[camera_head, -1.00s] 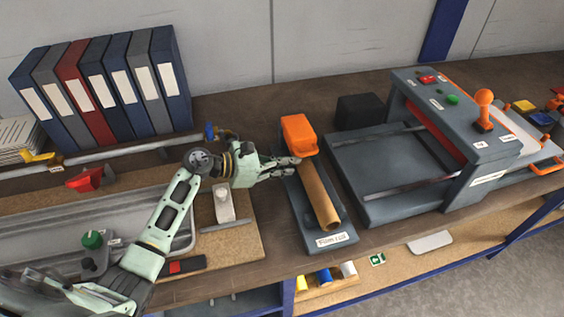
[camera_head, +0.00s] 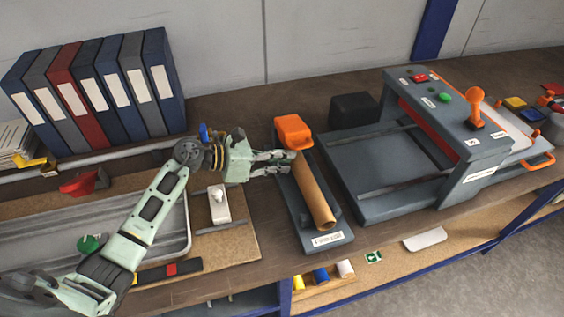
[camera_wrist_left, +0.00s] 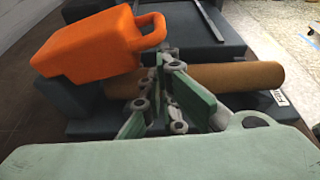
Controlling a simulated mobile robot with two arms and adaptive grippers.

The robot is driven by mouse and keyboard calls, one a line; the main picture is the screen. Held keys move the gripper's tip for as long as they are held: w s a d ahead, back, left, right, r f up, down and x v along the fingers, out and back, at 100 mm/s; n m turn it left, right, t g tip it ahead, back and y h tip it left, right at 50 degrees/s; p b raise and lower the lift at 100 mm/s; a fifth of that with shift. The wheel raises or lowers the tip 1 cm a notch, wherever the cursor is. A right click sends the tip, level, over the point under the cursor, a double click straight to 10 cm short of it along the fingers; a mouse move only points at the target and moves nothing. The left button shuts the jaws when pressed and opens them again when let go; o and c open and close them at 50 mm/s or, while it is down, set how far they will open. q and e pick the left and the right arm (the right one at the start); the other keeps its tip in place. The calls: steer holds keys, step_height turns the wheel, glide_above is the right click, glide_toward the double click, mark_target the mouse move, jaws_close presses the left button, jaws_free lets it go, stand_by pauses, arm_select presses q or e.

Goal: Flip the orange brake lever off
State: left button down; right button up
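The orange brake lever (camera_head: 294,131) is a chunky block with a loop handle, at the back end of the dark film-roll stand (camera_head: 328,240). It also shows at the upper left of the left wrist view (camera_wrist_left: 95,45), handle towards the right. A brown roll (camera_head: 312,190) lies along the stand in front of it. My left gripper (camera_head: 290,163) points right, with its fingertips beside the lever's front edge and the roll's back end. My right gripper is out of view.
A grey machine (camera_head: 375,205) with an orange joystick (camera_head: 474,108) stands right of the stand. A black box (camera_head: 354,108) sits behind. Binders (camera_head: 105,85) stand at back left. A metal tray (camera_head: 178,246) and a white switch (camera_head: 218,204) lie under and near my left arm.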

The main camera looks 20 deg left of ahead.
arm_select(q)
steer(key=w+a+r+n+g+h+b, duration=0.1)
steer(key=w+a+r+n+h+b, duration=0.1)
steer(key=r+n, duration=0.4)
steer(key=w+a+r+n+g+h+b, duration=0.2)
steer(key=w+r+n+b, duration=0.2)
steer(key=r+n, duration=0.2)
steer(key=shift+w+a+r+h, duration=0.3)
steer(key=shift+w+r+h, duration=0.1)
steer(key=shift+r, duration=0.5)
steer(key=shift+a+r, duration=0.1)
steer(key=shift+a, duration=0.05)
